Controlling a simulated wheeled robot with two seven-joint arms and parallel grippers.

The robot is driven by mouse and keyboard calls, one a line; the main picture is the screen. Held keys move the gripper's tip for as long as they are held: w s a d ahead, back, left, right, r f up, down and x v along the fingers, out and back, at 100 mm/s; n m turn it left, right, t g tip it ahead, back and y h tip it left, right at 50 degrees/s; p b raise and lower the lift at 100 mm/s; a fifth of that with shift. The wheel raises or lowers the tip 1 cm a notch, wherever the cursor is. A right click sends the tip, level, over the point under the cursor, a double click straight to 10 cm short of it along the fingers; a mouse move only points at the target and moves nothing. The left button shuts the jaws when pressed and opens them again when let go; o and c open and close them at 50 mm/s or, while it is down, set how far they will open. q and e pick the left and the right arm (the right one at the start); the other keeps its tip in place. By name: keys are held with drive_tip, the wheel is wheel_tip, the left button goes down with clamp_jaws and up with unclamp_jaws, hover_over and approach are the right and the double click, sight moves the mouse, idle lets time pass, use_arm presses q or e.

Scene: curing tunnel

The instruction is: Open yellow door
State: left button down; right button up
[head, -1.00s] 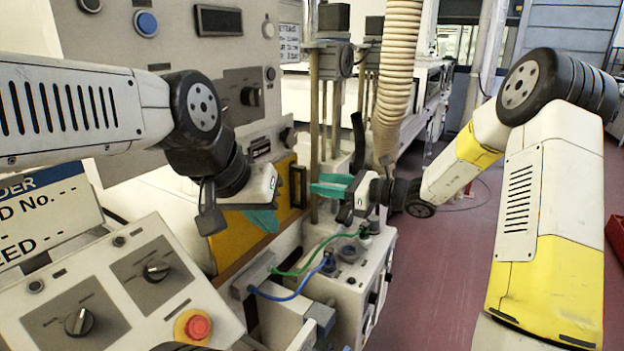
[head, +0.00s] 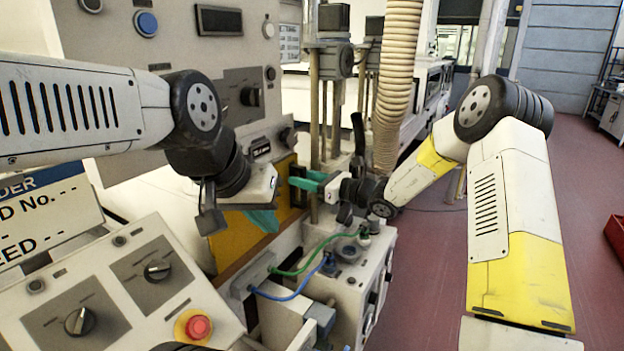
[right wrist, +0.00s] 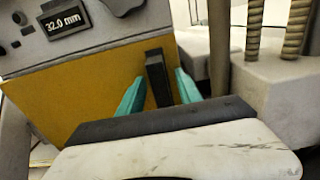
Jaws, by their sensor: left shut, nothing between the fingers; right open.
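The yellow door (head: 228,246) is a flat panel low on the machine's front, and it looks closed. It fills much of the right wrist view (right wrist: 60,108). A black upright handle (right wrist: 157,78) is on the door near its right edge. My right gripper (head: 300,180) is open at the handle. In the right wrist view its two teal fingers (right wrist: 160,90) stand on either side of the handle, with gaps visible. My left gripper (head: 264,222) is shut and empty in front of the door, left of and below the right one. It hides part of the door.
A control panel with knobs and a red button (head: 198,326) stands at front left. Green and blue cables (head: 290,296) run to a white box (head: 345,295) below the door. A ribbed hose (head: 396,80) hangs behind my right arm. Open red floor (head: 420,290) lies to the right.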

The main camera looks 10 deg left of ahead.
drive_tip(key=shift+c, duration=0.4)
clamp_jaws()
idle(0.9)
